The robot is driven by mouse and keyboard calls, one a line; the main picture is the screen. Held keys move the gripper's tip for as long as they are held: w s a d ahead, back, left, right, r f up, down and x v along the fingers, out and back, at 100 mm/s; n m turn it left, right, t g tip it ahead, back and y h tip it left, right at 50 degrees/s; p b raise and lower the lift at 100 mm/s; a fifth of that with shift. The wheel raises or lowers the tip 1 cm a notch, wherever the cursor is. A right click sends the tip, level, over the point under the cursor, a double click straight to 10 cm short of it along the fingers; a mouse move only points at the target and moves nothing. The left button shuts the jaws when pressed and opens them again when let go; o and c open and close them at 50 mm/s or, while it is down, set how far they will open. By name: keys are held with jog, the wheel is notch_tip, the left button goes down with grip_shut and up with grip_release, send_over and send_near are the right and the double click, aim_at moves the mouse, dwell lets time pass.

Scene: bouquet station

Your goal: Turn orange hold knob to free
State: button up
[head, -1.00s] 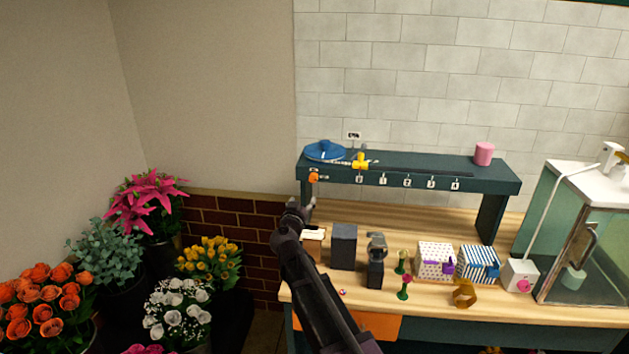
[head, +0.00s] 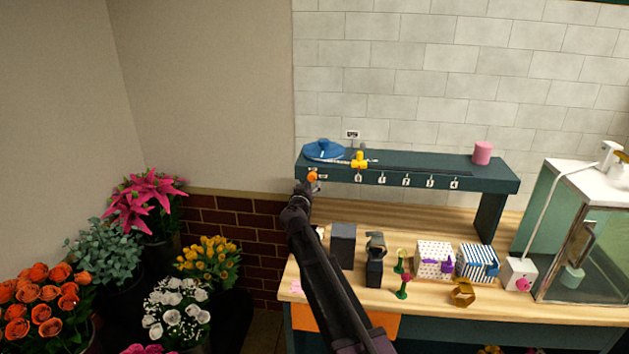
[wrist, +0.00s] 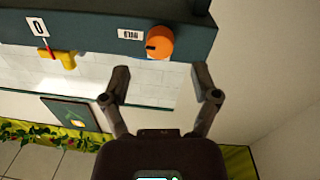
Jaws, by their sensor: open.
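The orange hold knob (head: 312,176) sits on the front face at the left end of the dark teal shelf (head: 420,178). In the wrist view the knob (wrist: 160,42) is round, with a dark mark on its left side and a small white label (wrist: 130,34) beside it; the label's text is too small to read. My gripper (wrist: 163,82) is open and empty. Its two fingers are spread, pointing toward the knob but apart from it. In the head view my gripper (head: 303,190) is just below the knob and partly hides the shelf's left end.
A yellow slider (head: 359,160) and blue disc (head: 324,150) are on the shelf top, with numbered labels along its front. A grey block (head: 343,245), patterned boxes and a tape ring (head: 462,293) stand on the wooden bench. Flowers fill the left floor.

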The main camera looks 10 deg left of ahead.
aim_at(311, 178)
jog(key=shift+w+d, duration=0.2)
jog(key=shift+w, duration=2)
